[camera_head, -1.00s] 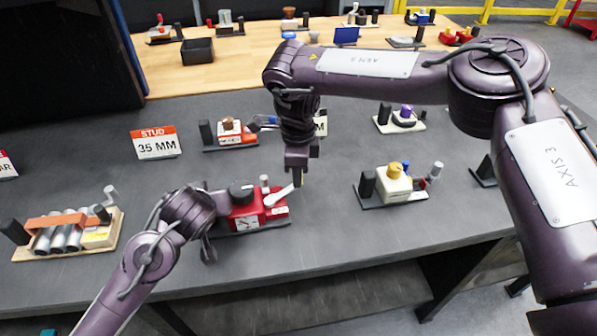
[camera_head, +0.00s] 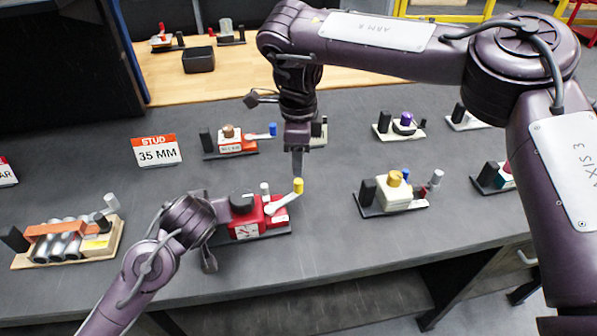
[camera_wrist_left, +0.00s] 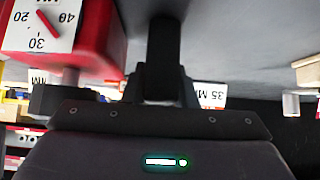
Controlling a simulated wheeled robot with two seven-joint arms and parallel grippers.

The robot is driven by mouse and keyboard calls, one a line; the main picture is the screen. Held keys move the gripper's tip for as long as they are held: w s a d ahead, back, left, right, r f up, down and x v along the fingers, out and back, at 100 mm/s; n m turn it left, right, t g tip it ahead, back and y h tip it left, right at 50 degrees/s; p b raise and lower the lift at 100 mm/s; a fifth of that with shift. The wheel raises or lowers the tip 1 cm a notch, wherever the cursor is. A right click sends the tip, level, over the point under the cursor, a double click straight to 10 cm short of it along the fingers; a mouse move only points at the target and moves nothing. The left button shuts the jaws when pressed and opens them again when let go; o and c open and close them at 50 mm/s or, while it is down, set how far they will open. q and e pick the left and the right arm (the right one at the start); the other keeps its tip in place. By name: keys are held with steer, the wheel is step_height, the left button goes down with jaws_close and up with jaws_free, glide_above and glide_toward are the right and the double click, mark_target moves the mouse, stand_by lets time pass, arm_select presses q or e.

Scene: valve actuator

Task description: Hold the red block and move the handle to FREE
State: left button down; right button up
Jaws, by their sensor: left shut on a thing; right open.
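The red block (camera_head: 262,224) stands on a dark base near the table's front edge, with a white dial face, a black knob and a white handle (camera_head: 283,202) with a yellow end (camera_head: 298,186) pointing up right. The red block also fills the upper left of the left wrist view (camera_wrist_left: 95,35). My left gripper (camera_head: 212,236) is shut at the block's left side; its exact contact is hidden. My right gripper (camera_head: 298,172) is open and points down just above and behind the handle's yellow end, seemingly clear of it. No FREE mark is readable.
A cream block unit (camera_head: 392,193) stands to the right and a unit with grey cylinders (camera_head: 68,240) to the left. Behind are a red-and-white unit (camera_head: 230,143) and a STUD 35 MM sign (camera_head: 157,151). Grey table between them is clear.

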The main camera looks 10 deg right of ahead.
arm_select(q)
steer(key=shift+s+f, duration=0.15)
steer(key=shift+f, duration=0.2)
arm_select(e)
steer(key=shift+r, duration=2.2)
arm_select(q)
steer(key=c, duration=1.6)
jaws_free()
steer(key=o, duration=0.5)
steer(key=shift+w+r, duration=0.15)
steer(key=shift+w, duration=0.05)
arm_select(e)
steer(key=shift+w, duration=0.1)
arm_select(q)
steer(key=shift+r, duration=0.1)
